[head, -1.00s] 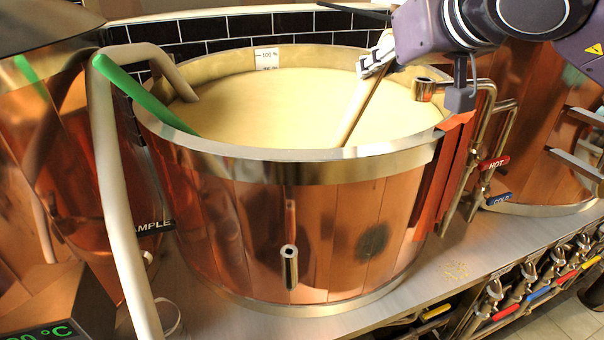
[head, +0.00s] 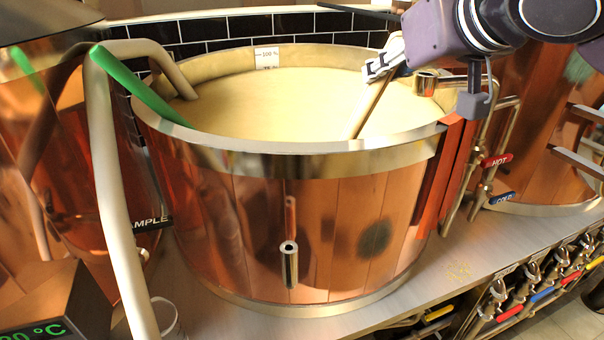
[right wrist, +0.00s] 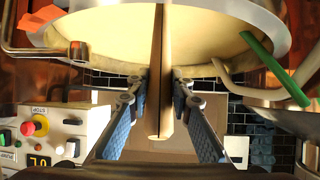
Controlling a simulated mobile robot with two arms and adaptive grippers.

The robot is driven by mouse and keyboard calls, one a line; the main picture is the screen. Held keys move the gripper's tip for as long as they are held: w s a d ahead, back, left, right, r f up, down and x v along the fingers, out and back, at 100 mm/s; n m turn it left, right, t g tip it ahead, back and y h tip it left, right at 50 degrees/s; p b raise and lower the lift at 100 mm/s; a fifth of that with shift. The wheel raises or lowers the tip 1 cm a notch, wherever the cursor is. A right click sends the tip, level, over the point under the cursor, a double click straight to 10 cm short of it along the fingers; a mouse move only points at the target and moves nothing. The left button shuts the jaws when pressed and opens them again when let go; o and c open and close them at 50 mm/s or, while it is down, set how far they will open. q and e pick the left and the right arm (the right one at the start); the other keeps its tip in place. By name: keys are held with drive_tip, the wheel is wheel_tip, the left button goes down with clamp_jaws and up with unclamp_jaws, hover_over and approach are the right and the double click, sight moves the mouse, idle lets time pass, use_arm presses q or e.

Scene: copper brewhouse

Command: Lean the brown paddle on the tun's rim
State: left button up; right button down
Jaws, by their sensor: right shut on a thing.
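The tun (head: 300,162) is a large copper vessel with a steel rim, full of pale mash (head: 270,110). My right gripper (head: 378,68) is above the tun's far right side, shut on the brown paddle (head: 369,108). The paddle's tan shaft slants down left into the mash; its lower end is hidden near the front rim. I cannot tell if the shaft touches the rim. In the right wrist view the paddle (right wrist: 166,50) runs between the blue-padded fingers of my right gripper (right wrist: 164,92). My left gripper is not in view.
A green paddle (head: 135,85) leans on the tun's left rim. A pale curved pipe (head: 105,180) reaches over the left rim. A metal spout (head: 426,82) and red strips (head: 452,170) are at the right rim. A white gauge plate (head: 266,57) stands at the back.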

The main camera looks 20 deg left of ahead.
drive_tip(key=shift+f, duration=0.15)
drive_tip(key=c, duration=1.7)
unclamp_jaws()
drive_tip(key=shift+o, duration=0.2)
drive_tip(key=shift+f, duration=0.2)
drive_tip(key=shift+s+d+r, duration=0.2)
drive_tip(key=shift+s+r, duration=0.05)
drive_tip(key=shift+r, duration=0.05)
drive_tip(key=v, duration=1.1)
drive_tip(key=shift+s, duration=0.25)
